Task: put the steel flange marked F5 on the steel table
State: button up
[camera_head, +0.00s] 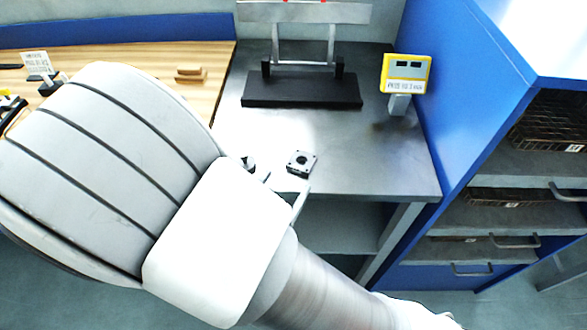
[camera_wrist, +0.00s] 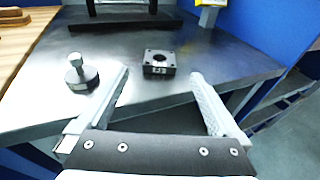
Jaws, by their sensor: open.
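A dark square steel block with a round centre hole and corner holes (camera_head: 301,163) lies flat on the steel table (camera_head: 395,160). It also shows in the wrist view (camera_wrist: 158,64), with a light marking on its front side too small to read surely. I cannot tell whether it is the flange F5. A round steel piece with an upright stem (camera_wrist: 80,75) stands to its left on the table, partly behind my arm in the head view (camera_head: 248,163). My gripper (camera_wrist: 161,80) is open and empty, its fingers pointing toward the square block, which appears between and beyond the tips.
A black platform (camera_head: 302,90) with a metal frame stands at the table's back. A yellow display (camera_head: 406,72) is at the back right. A wooden bench (camera_head: 140,60) adjoins left. A blue shelf unit (camera_head: 470,95) with wire baskets stands right. The table's right front is clear.

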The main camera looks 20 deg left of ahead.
jog(key=d+r+m+g+h, duration=0.3)
jog(key=d+r+m+g, duration=0.25)
jog(key=d+m, duration=0.4)
jog(key=d+r+m+g+h, duration=0.35)
jog(key=d+m+g, duration=0.25)
jog(key=d+m, duration=0.4)
jog(key=s+d+r+m+t+y, duration=0.1)
jog(key=s+d+r+m+y, duration=0.1)
jog(key=m, duration=0.5)
jog(key=s+d+r+m+y, duration=0.3)
jog(key=d+r+m+y, duration=0.2)
jog(key=r+m+y, duration=0.2)
jog(key=shift+d+r+m+t, duration=0.2)
jog(key=shift+r+m+t, duration=0.15)
jog(key=shift+r, duration=0.9)
